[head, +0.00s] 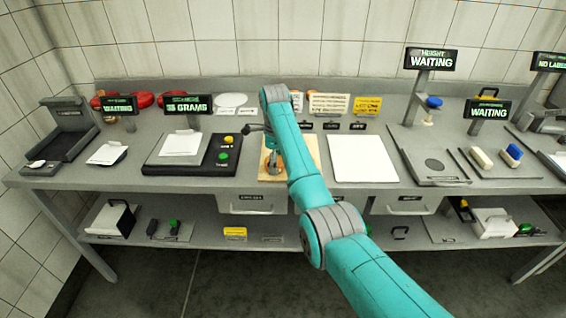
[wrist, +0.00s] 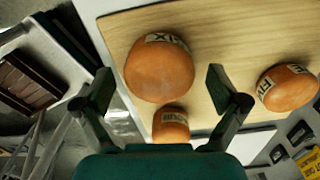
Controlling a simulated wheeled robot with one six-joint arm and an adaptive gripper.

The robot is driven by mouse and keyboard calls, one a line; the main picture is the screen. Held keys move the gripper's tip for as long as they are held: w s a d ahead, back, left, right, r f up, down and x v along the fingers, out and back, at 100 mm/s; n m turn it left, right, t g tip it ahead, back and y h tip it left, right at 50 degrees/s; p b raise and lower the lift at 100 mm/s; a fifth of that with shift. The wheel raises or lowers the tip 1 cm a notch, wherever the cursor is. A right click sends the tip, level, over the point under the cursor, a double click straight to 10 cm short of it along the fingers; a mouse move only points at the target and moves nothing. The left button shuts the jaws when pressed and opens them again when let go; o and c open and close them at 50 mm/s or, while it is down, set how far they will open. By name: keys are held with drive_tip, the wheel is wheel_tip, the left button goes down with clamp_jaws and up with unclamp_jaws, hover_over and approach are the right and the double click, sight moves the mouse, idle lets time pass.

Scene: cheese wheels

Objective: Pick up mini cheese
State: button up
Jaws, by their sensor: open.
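Three orange cheeses stand on a wooden board. In the wrist view, a large one (wrist: 160,72) is at top centre, with a label that seems to read SIX upside down. A smaller one (wrist: 171,126) sits just below it, its label too blurred to read. A third (wrist: 287,88) is at the right edge, with a partly cut-off label. None reads clearly as mini; the lower middle one looks smallest. My gripper (wrist: 162,92) is open and empty, its fingers either side of the large and small cheeses. In the head view, my arm hides most of the board (head: 312,150).
A white sheet (head: 363,158) lies right of the board. A scale with a white plate (head: 181,142) and a button box (head: 222,152) stand left of it. Signposted stations, including a height gauge (head: 432,160), stand to the right. A tiled wall closes the back.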

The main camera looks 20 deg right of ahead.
drive_tip(key=shift+f, duration=0.25)
drive_tip(key=c, duration=1.3)
drive_tip(key=shift+r, duration=0.1)
